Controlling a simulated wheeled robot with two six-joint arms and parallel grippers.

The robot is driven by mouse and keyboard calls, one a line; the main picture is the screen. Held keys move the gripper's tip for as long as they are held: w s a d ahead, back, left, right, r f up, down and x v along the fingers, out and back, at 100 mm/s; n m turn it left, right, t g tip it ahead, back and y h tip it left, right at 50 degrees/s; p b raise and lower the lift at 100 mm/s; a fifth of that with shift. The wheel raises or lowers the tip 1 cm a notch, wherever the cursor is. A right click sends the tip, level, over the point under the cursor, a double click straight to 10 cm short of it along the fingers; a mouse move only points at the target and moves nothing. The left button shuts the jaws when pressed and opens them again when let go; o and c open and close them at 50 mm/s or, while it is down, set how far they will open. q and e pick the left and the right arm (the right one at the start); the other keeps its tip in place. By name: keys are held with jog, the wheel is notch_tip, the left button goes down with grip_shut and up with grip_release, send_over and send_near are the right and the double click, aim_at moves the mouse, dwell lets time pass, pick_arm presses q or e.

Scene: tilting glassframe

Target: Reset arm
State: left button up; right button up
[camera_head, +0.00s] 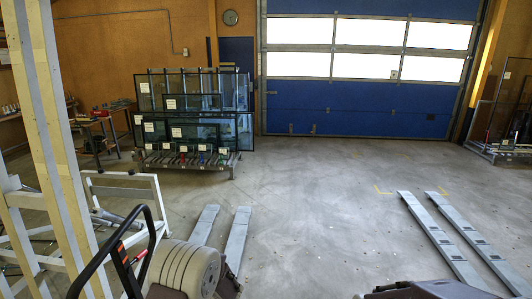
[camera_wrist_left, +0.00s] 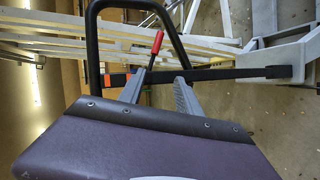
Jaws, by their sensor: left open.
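My left gripper (camera_wrist_left: 158,82) shows in the left wrist view with its two grey fingers apart. It is open, with nothing visibly clamped between them. A red-handled lever (camera_wrist_left: 157,42) shows just beyond and between the fingertips; I cannot tell whether they touch it. A black tube handle (camera_wrist_left: 91,40) arches around that area. In the head view the black handle (camera_head: 107,247) stands at the lower left beside my left arm, whose beige link (camera_head: 187,267) hides the gripper. Only a dark part of what seems my right arm (camera_head: 430,290) shows at the bottom edge; its gripper is out of frame.
A pale tilting frame (camera_head: 50,120) stands close on the left, with white bars (camera_head: 125,187) beside the handle. A rack of glass panes (camera_head: 190,115) stands farther back. Grey rails (camera_head: 237,240) lie on the floor, with more rails (camera_head: 440,240) at right. The middle floor is clear.

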pick_arm(q)
jog(key=s+a+n+g+h+b, duration=0.1)
jog(key=s+a+n+g+b, duration=0.3)
jog(key=s+n, duration=0.5)
jog(key=s+d+f+n+g+h+b, duration=0.1)
jog(key=s+f+n+g+h, duration=0.1)
jog(key=s+n, duration=0.3)
jog(key=s+d+f+n+g+h+b, duration=0.1)
jog(key=s+d+f+n+h, duration=0.1)
jog(key=s+n, duration=0.3)
jog(key=s+d+f+n+h, duration=0.2)
jog(key=d+n+h, duration=0.2)
jog(key=n, duration=0.8)
jog(key=s+d+f+n+t+h, duration=0.1)
jog(key=s+d+f+n+h, duration=0.1)
jog(key=d+n, duration=0.7)
jog(key=n+h, duration=0.1)
jog(key=n, duration=0.2)
jog(key=shift+n+h, duration=0.4)
jog(key=shift+f, duration=0.1)
